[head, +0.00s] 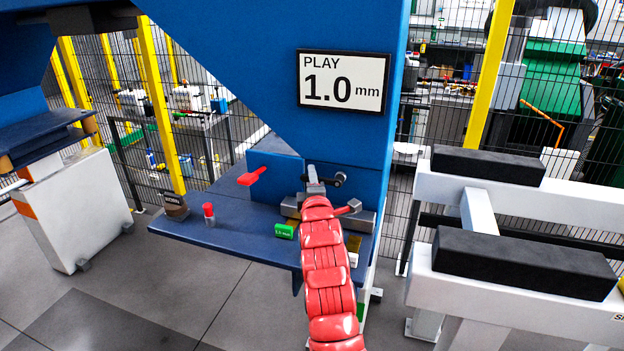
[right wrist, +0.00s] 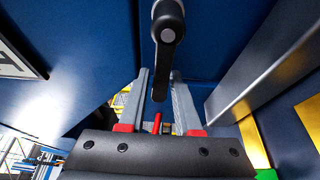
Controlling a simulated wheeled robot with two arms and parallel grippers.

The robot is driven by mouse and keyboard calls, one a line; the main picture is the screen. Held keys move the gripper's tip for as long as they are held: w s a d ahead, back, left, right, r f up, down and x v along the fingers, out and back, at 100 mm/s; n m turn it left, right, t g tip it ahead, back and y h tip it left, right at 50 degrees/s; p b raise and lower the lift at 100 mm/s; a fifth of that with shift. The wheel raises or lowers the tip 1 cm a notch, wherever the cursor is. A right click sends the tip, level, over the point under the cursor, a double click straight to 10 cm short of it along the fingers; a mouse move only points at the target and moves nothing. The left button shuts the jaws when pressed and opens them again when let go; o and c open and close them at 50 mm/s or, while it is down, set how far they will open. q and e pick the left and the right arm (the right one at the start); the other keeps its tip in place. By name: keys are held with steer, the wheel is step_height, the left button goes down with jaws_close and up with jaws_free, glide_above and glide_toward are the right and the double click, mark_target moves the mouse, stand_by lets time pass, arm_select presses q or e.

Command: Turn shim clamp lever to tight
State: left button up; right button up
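A black lever (right wrist: 165,50) hangs from its round pivot in the right wrist view, its free end down between the two grey fingers of my right gripper (right wrist: 159,78). The fingers stand apart, with gaps to both sides of the lever. In the head view the black lever (head: 340,179) shows on the blue post, just right of my right gripper (head: 315,181), which partly hides it. I take it as the shim clamp lever; no tight mark is readable. My left gripper is not in view.
The blue shelf (head: 235,226) carries a green block (head: 284,231), a red-topped peg (head: 209,213) and a box marked worn (head: 174,206). Red handles sit left (head: 252,176) and right (head: 349,207) of the gripper. A sign (head: 342,81) reads PLAY 1.0 mm. White beams (head: 475,194) stand right.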

jaws_close()
stand_by(1.1)
